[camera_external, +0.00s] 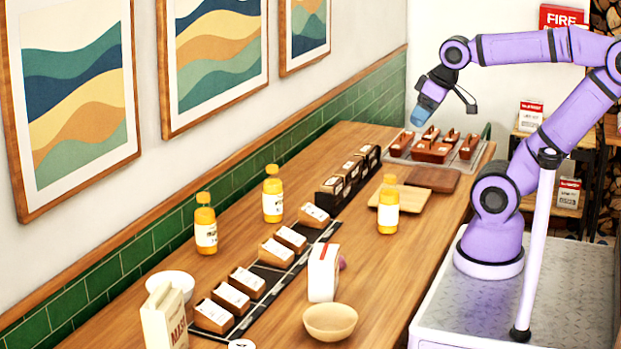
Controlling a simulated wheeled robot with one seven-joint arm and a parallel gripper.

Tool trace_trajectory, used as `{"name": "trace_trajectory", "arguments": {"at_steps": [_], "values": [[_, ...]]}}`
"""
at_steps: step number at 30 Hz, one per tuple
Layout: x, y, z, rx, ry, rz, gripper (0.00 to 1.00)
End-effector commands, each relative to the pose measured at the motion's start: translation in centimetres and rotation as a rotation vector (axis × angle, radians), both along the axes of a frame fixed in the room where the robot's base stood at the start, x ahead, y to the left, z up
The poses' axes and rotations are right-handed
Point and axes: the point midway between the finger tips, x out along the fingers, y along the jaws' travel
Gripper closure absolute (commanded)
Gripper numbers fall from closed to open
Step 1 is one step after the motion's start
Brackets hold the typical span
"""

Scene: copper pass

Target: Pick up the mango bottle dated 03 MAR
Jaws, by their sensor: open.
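Three yellow-orange bottles with yellow caps and white labels stand upright on the wooden table. One bottle (205,231) is at the left near the green-tiled wall. A second bottle (272,203) is farther back along that wall. A third bottle (388,211) stands toward the right edge, by a wooden board. The label print is too small to read, so I cannot tell which is mango dated 03 MAR. My gripper (421,116) is open and raised above the far end of the table, well away from all three bottles. Its fingers are small and hard to make out.
A tray (482,151) of brown containers lies below my gripper. Wooden boards (412,202) and a dark rack (333,207) are nearer. Labelled boxes (247,282) line a dark strip mid-table. A white carton (323,274) and wooden bowl (330,324) stand in front.

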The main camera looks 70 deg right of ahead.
Motion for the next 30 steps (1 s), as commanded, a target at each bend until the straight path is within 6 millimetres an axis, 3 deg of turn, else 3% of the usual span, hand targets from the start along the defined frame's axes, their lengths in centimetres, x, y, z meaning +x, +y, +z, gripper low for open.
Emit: {"name": "trace_trajectory", "arguments": {"at_steps": [5, 14, 21, 30], "values": [[2.6, -1.6, -0.7, -0.044, 0.059, 0.044, 0.32], [8.5, -7.1, -3.9, -0.128, 0.203, 0.194, 0.32], [11.9, -12.8, -8.0, -0.152, 0.313, 0.326, 0.32], [13.9, -20.0, -14.2, -0.137, 0.416, 0.490, 0.32]]}}
